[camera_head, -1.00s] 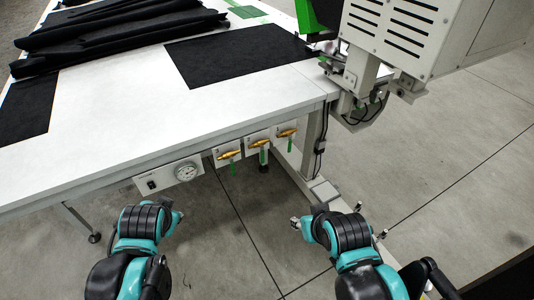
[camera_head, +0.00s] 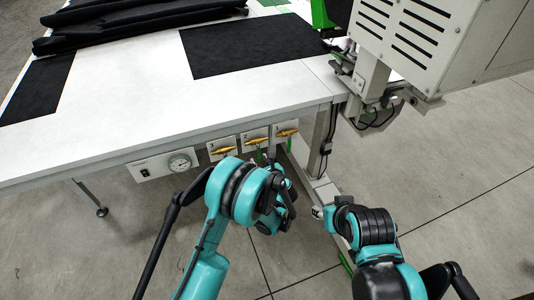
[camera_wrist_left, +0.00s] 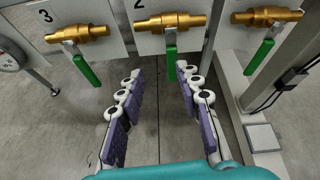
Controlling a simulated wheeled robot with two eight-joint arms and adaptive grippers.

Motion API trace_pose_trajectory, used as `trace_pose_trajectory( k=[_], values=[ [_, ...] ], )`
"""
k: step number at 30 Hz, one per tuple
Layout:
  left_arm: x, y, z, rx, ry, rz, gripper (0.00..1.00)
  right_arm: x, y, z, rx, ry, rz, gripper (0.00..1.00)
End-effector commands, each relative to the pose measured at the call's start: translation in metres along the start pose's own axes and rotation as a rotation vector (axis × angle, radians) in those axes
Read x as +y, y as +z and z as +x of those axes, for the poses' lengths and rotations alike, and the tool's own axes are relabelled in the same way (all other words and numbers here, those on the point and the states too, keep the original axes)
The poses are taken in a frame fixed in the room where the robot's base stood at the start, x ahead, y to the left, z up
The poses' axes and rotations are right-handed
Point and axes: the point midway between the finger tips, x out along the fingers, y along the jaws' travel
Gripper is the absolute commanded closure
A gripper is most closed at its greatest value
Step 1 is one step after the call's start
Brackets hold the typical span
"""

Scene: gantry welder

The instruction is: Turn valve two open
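Valve two (camera_wrist_left: 170,22) is the brass middle valve on a white plate marked 2, with a green lever (camera_wrist_left: 171,64) hanging straight down. In the head view, valve two (camera_head: 254,142) is on the table's front edge. My left gripper (camera_wrist_left: 162,78) is open below valve two, its purple-padded fingers on either side of the lever's line. The lever's lower end is near the fingertips; I cannot tell whether they touch. In the head view my left gripper (camera_head: 281,190) is partly hidden by its wrist. My right gripper (camera_head: 318,212) is lower right, away from the valves, its fingers unclear.
Valve three (camera_wrist_left: 84,33) is to the left and another brass valve (camera_wrist_left: 266,16) to the right, each with a green lever. A pressure gauge (camera_head: 180,163) is left of them. A table leg (camera_head: 318,140) and the welder (camera_head: 410,40) stand on the right.

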Motion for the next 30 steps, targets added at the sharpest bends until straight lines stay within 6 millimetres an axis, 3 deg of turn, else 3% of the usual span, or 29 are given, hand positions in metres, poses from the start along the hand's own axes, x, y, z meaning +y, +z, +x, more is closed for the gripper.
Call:
trace_pose_trajectory(
  k=[6,21,30],
  values=[
    [-0.009,-0.022,0.008,-0.037,-0.012,0.125,0.66,0.0,0.0,0.0,0.0,0.0,0.0,0.6],
    [-0.01,-0.02,0.077,-0.036,-0.011,0.124,0.66,0.0,0.014,0.02,0.0,0.0,0.0,0.6],
    [-0.01,-0.018,0.082,-0.036,-0.013,0.125,0.66,0.0,0.014,0.02,0.0,0.0,0.0,0.6]
  ],
)
